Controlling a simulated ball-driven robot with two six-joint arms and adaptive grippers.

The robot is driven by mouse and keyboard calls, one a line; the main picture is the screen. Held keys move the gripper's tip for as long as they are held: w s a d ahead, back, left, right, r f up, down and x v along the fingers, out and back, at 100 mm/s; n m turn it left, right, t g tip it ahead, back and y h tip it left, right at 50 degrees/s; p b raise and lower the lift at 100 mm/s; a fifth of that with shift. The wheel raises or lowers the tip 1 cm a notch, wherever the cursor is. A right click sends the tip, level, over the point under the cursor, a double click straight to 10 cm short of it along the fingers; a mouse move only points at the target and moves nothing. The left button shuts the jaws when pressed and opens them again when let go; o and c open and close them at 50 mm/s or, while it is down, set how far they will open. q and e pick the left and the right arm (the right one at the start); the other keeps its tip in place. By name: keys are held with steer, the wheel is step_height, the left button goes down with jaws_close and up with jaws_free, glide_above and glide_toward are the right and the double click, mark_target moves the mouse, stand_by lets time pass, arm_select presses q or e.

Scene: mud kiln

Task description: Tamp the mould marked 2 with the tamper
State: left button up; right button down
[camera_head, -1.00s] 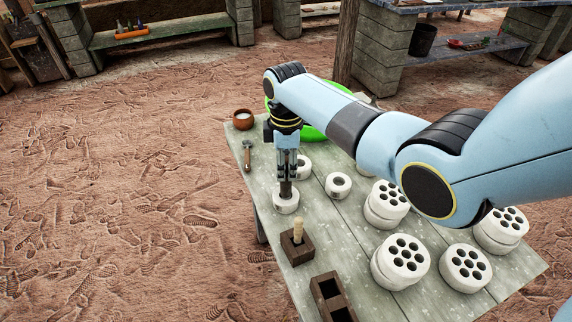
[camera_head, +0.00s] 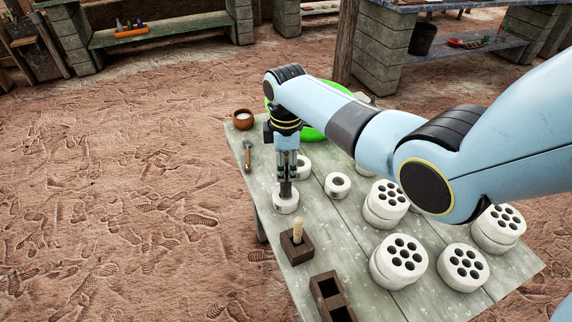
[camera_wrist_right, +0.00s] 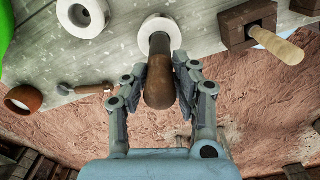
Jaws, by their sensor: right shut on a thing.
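My right gripper (camera_head: 286,175) points down and is shut on the tamper (camera_head: 286,188). In the right wrist view the gripper (camera_wrist_right: 160,82) holds the tamper's dark brown handle (camera_wrist_right: 159,90) between its fingers. The tamper's lower end is down in the opening of a white ring-shaped mould (camera_head: 285,204), which also shows in the wrist view (camera_wrist_right: 161,26). Whether it presses on anything inside is hidden. Two more white ring moulds, a near one (camera_head: 304,167) and one further right (camera_head: 338,186), stand on the table. I cannot read number marks on any mould. My left gripper is not in view.
On the grey table (camera_head: 330,232) stand a brown block with a pale wooden handle (camera_head: 297,243), a dark two-hole box (camera_head: 331,297) and several white pieces with holes (camera_head: 400,262).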

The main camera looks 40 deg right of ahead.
steer(key=shift+s+f+b, duration=0.1)
steer(key=shift+f+b, duration=0.6)
steer(key=shift+f, duration=0.6)
stand_by(1.5)
step_height(320, 180, up, 9)
steer(key=p, duration=0.9)
steer(key=shift+f, duration=0.15)
stand_by(0.6)
